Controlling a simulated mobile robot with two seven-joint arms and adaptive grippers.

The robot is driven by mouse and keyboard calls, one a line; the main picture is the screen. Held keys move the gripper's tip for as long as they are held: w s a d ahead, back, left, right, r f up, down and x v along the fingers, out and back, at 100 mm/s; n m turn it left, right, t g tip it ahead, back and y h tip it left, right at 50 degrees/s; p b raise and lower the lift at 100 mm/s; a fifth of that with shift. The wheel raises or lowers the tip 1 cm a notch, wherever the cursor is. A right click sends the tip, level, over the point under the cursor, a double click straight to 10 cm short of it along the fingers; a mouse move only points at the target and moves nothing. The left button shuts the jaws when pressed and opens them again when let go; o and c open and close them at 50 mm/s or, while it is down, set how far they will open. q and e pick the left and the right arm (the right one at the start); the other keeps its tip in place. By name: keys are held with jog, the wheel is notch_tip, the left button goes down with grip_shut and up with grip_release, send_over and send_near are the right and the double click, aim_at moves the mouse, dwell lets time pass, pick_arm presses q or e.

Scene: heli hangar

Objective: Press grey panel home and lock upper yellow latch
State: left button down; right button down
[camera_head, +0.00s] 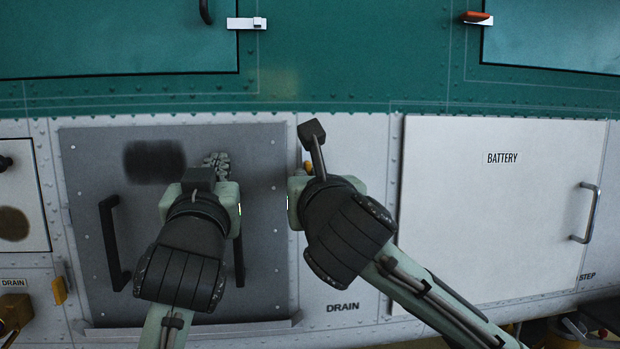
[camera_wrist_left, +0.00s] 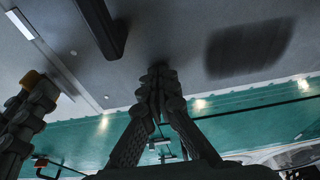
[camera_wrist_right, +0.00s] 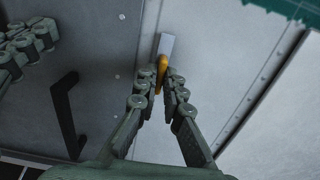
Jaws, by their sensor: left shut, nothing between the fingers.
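The grey panel (camera_head: 85,170) with two black handles sits in the white lower wall. I cannot tell whether it is fully flush. My left gripper (camera_head: 216,160) is shut and empty, its fingertips at the panel's upper right; in the left wrist view the tips (camera_wrist_left: 160,72) meet at the panel face. The upper yellow latch (camera_wrist_right: 162,70) is at the panel's right edge, beside a pale metal plate. My right gripper (camera_wrist_right: 163,76) has its fingertips close on either side of this latch; whether they grip it is unclear. In the head view the right hand mostly hides the latch (camera_head: 308,167).
Another yellow latch (camera_head: 59,290) is at the panel's lower left. The white BATTERY door (camera_head: 480,220) with a metal handle is to the right. A teal wall (camera_head: 350,60) with hatches is above. A ledge (camera_head: 190,329) runs under the panel. My two hands are close together.

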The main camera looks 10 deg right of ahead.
dwell(0.3)
jog(key=n, duration=0.5)
jog(key=shift+n, duration=0.4)
jog(key=n, duration=0.5)
jog(key=shift+n, duration=0.3)
